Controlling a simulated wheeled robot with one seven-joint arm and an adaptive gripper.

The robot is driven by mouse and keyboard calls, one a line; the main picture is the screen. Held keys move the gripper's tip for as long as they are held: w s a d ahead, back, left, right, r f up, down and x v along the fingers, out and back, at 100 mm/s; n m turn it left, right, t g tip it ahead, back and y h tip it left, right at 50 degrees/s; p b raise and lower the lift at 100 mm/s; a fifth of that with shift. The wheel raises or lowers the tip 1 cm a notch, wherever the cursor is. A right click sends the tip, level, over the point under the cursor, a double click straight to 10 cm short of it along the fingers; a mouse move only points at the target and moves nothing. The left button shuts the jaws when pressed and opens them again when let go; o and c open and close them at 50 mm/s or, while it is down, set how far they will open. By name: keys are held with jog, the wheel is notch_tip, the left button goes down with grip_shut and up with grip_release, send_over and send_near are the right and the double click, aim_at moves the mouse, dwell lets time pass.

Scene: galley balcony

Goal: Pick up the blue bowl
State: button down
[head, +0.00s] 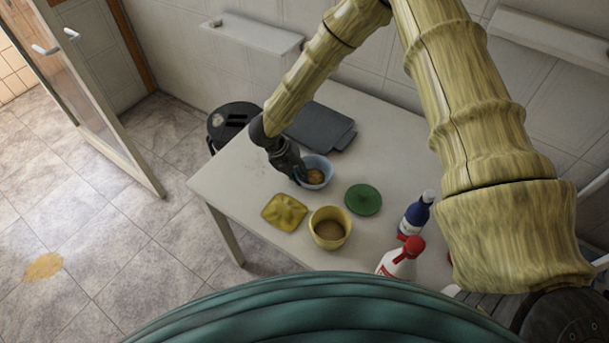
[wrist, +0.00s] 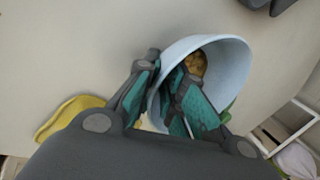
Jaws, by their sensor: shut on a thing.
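The blue bowl (head: 326,164) is pale blue and sits on or just above the white table, with a round brown-orange thing (head: 315,177) inside. My gripper (head: 299,177) is at the bowl's left side in the head view. In the wrist view the bowl (wrist: 232,62) looks tilted, and my gripper (wrist: 168,98) is shut on its near wall, one finger outside and one inside. The brown-orange thing (wrist: 196,64) also shows there. Whether the bowl's base touches the table cannot be told.
Near the bowl on the table (head: 240,190) are a yellow sponge-like square (head: 285,212), a yellow pot (head: 330,229), a green disc (head: 363,199), a blue bottle (head: 415,217) and a red-capped bottle (head: 402,259). A dark grey board (head: 320,127) lies behind. A black bin (head: 232,120) stands left.

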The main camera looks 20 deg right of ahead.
notch_tip(320, 180, up, 10)
jog(key=b, duration=0.2)
jog(key=shift+b, duration=0.35)
jog(key=shift+f, duration=0.15)
